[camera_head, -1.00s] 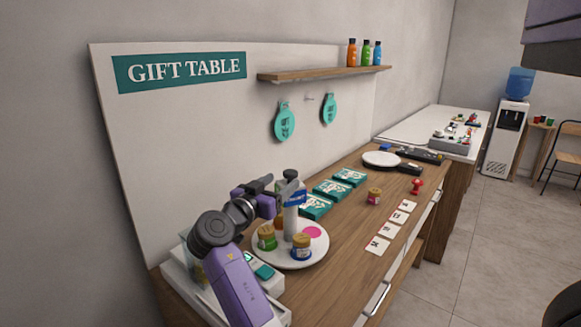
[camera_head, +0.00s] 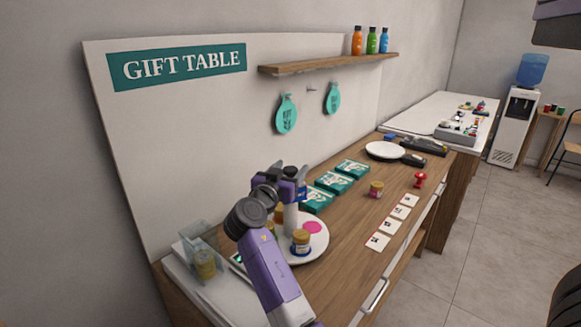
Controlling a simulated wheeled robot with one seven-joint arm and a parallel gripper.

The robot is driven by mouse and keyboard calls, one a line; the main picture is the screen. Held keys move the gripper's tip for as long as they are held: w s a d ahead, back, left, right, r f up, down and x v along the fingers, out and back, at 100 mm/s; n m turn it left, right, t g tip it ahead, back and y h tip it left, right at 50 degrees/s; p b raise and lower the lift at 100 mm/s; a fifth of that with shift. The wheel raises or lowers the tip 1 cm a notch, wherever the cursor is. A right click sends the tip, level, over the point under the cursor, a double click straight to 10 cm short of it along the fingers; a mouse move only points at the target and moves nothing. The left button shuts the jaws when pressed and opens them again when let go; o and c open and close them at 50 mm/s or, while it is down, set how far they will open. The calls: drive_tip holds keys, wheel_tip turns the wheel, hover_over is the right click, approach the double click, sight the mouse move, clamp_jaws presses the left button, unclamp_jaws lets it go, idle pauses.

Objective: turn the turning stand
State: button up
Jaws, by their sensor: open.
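The turning stand (camera_head: 319,244) is a round white plate with a pink spot (camera_head: 312,227) on its right part. A jar with a tan lid and a blue band (camera_head: 300,243) stands near its front edge. A pale bottle (camera_head: 291,217) stands on it, its upper part covered by my gripper. Other jars at the left are mostly hidden by my arm. My gripper (camera_head: 290,171) is open, above the stand at the bottle's upper part. I cannot tell whether it touches the bottle.
Teal boxes (camera_head: 334,183) lie in a row right of the stand. Beyond are a small jar (camera_head: 376,189), a red stamp (camera_head: 420,180) and white cards (camera_head: 391,228). A backboard (camera_head: 190,140) rises behind, with a shelf (camera_head: 327,64). A clear container (camera_head: 203,262) stands at the left.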

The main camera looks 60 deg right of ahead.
drive_tip(key=shift+d, duration=0.2)
clamp_jaws()
drive_tip(key=shift+w+f+b, duration=0.25)
drive_tip(key=shift+f+b, duration=0.1)
drive_tip(key=shift+b, duration=0.8)
